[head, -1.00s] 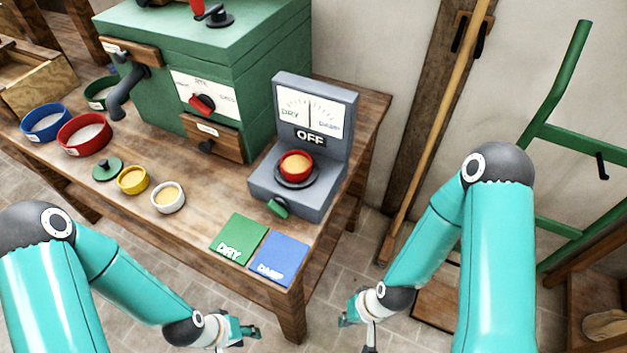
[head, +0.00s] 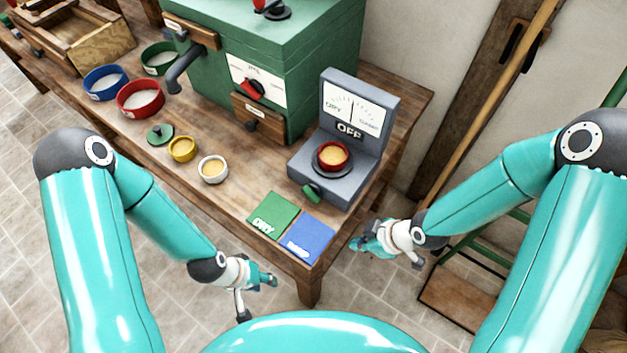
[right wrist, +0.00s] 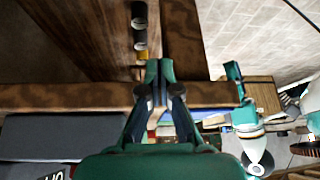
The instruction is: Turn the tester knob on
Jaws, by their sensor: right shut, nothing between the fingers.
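The grey tester (head: 325,178) stands at the table's right end. Its dial panel (head: 354,108) carries an OFF sign (head: 348,130). The green knob (head: 312,193) is on the tester's front face. A red cup of tan grain (head: 333,156) sits on its round dark plate. My right gripper (head: 358,244) is shut and empty, beyond the table's right front corner, below and right of the knob and apart from it. Its closed fingers show in the right wrist view (right wrist: 159,70). My left gripper (head: 272,279) hangs in front of the table edge; its fingers are too small to judge.
Green DRY (head: 272,214) and blue (head: 305,238) cards lie before the tester. A green cabinet (head: 285,60) stands behind. A wooden pole (head: 500,90) leans at the right.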

